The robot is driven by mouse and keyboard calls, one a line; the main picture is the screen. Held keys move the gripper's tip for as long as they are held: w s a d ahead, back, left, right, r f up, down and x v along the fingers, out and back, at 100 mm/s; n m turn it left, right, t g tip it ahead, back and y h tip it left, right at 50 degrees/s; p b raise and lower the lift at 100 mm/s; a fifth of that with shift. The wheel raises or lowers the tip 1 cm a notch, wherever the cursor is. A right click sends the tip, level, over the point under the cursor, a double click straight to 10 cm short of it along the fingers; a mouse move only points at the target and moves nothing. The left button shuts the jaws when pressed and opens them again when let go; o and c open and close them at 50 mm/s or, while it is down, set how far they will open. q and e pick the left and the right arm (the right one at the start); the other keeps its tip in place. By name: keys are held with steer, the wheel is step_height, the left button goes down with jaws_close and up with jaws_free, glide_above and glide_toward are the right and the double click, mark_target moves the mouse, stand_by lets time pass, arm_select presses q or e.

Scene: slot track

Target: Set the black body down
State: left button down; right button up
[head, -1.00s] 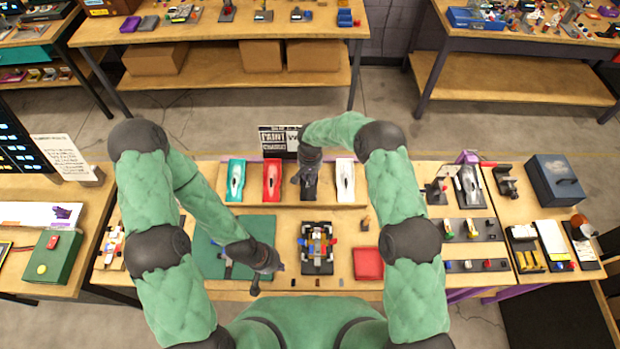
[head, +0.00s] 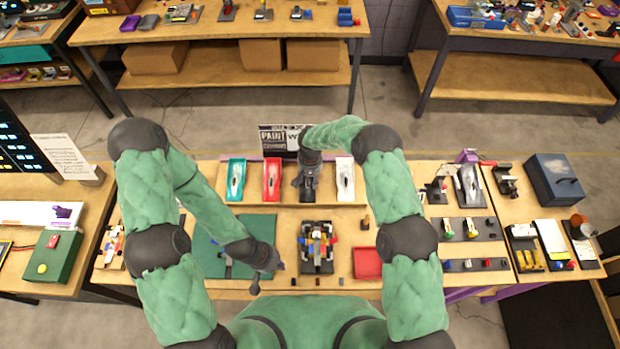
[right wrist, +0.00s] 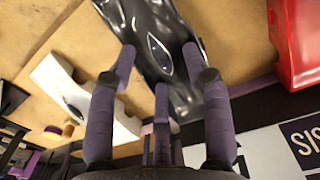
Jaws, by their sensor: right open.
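The black body (head: 312,194) lies on the wooden display board (head: 330,203) between the red body (head: 272,180) and the white body (head: 345,180). My right gripper (head: 306,180) is over it in the head view and hides part of it. In the right wrist view, the glossy black body (right wrist: 160,25) lies on the board, with the open fingers of my right gripper (right wrist: 158,62) spread to either side. Whether the fingers touch it is unclear. My left gripper (head: 270,272) is low over the bench, beside the green mat (head: 207,262); its jaws are too small to read.
The teal body (head: 235,180) is at the board's left end. A sign (head: 278,138) stands behind the board. A wheeled chassis (head: 317,265) and a red tray (head: 367,262) are in front, with small parts along the bench's near edge.

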mark_target(310, 180)
arm_select(q)
steer(key=shift+r, duration=0.2)
arm_select(e)
steer(key=shift+r, duration=0.15)
arm_select(q)
steer(key=shift+f+b, duration=0.4)
steer(key=shift+f, duration=0.2)
arm_select(e)
step_height(310, 180, up, 12)
